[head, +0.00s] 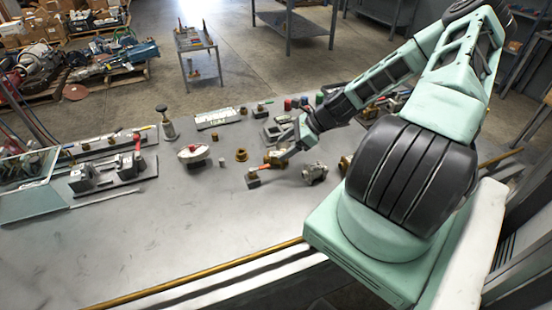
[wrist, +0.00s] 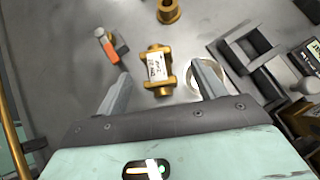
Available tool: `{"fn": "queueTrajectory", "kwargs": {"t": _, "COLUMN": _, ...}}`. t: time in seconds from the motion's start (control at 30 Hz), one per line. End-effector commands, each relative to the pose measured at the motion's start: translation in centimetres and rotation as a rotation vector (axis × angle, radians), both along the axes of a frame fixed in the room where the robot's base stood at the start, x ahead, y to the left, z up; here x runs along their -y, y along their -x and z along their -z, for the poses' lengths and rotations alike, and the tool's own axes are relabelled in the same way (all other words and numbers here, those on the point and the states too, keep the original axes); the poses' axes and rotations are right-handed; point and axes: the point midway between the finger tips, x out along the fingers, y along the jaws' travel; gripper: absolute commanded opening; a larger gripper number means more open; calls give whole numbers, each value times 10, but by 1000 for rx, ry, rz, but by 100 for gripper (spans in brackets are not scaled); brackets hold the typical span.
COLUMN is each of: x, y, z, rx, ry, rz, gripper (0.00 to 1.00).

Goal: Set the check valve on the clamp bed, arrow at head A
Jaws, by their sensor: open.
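A brass valve body (wrist: 157,68) with a white printed tag lies on the bench, between and a little beyond my fingertips in the wrist view. I take it for the check valve; the tag is too small to read and I cannot make out an arrow. My gripper (wrist: 161,80) is open around it, apparently not touching; it also shows in the head view (head: 284,154), where it partly hides brass parts (head: 274,158).
An orange-topped part (head: 253,178) and a brass bushing (head: 241,155) stand close to my gripper. A silvery valve-like part (head: 315,173) lies to the right. A white-and-red round part (head: 193,153) sits between gripper and clamp bed. The front middle of the bench is clear.

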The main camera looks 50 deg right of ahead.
Motion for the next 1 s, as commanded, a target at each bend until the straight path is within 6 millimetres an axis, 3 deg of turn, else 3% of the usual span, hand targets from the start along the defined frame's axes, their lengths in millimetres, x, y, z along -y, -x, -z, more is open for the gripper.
{"fn": "queueTrajectory", "kwargs": {"t": 0.33, "x": -23, "y": -17, "z": 31, "rx": 0, "ry": -2, "rz": -3, "gripper": 69}}
{"fn": "queueTrajectory", "kwargs": {"t": 0.63, "x": -25, "y": -20, "z": 36, "rx": 0, "ry": -1, "rz": -1, "gripper": 69}}
{"fn": "queueTrajectory", "kwargs": {"t": 0.67, "x": -25, "y": -20, "z": 36, "rx": 0, "ry": -1, "rz": -1, "gripper": 64}}
{"fn": "queueTrajectory", "kwargs": {"t": 0.87, "x": -25, "y": -20, "z": 35, "rx": 0, "ry": 0, "rz": -1, "gripper": 8}}
{"fn": "queueTrajectory", "kwargs": {"t": 0.9, "x": -25, "y": -20, "z": 35, "rx": 1, "ry": -1, "rz": -1, "gripper": 3}}
{"fn": "queueTrajectory", "kwargs": {"t": 1.0, "x": -25, "y": -20, "z": 35, "rx": 1, "ry": -1, "rz": -1, "gripper": 3}}
